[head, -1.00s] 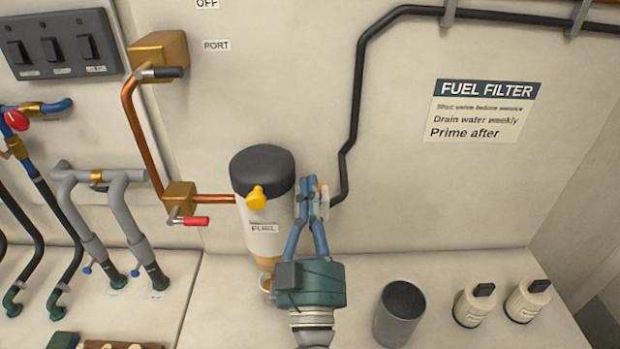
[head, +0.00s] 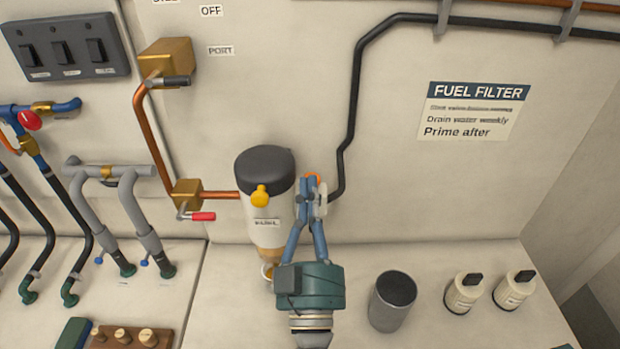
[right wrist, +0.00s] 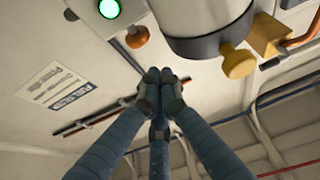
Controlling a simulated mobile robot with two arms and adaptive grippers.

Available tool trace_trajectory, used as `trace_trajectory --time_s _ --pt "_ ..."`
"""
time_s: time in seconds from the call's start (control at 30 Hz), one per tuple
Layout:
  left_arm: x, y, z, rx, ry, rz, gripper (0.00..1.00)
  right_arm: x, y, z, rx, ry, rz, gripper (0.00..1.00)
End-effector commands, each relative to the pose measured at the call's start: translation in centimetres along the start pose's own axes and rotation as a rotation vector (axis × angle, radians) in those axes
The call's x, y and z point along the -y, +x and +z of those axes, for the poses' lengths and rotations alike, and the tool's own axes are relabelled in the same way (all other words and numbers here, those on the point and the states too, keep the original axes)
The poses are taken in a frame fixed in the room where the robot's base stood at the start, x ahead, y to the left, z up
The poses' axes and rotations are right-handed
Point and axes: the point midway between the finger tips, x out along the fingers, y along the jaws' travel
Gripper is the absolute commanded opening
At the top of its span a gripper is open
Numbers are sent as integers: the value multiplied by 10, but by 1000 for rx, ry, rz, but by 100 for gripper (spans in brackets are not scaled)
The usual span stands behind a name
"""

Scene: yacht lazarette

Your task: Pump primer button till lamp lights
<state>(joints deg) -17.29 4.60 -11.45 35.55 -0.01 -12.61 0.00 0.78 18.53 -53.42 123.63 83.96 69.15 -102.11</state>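The fuel filter (head: 265,217) is a pale cylinder with a dark cap, mounted on the back wall. A yellow knob (head: 260,196) sticks out from its cap; the knob also shows in the right wrist view (right wrist: 238,62). An orange button (right wrist: 137,37) shows beside the filter in the right wrist view. Near it a round lamp (right wrist: 109,9) glows green. My right gripper (head: 312,188) is just right of the filter cap, in front of the button, which it largely hides in the head view. Its fingertips (right wrist: 163,77) are together and empty, seemingly apart from the button. My left gripper is out of view.
A grey cup (head: 393,302) and two cream containers (head: 464,293) stand on the ledge to the right. A copper pipe with a red-handled valve (head: 202,216) runs left of the filter. A black hose (head: 352,110) climbs the wall. The wall below the sign is clear.

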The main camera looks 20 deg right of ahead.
Motion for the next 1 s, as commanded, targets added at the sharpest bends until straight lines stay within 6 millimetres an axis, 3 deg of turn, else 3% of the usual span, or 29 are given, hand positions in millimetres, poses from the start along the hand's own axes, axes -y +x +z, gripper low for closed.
trace_trajectory --time_s 0.2,0.4,1.0 --pt "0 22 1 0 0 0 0 0 -44 5 4 1 0 0" --pt "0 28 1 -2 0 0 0 0 -64 1 0 0 1 0" --pt "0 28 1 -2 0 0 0 0 -67 -1 -3 0 1 0"
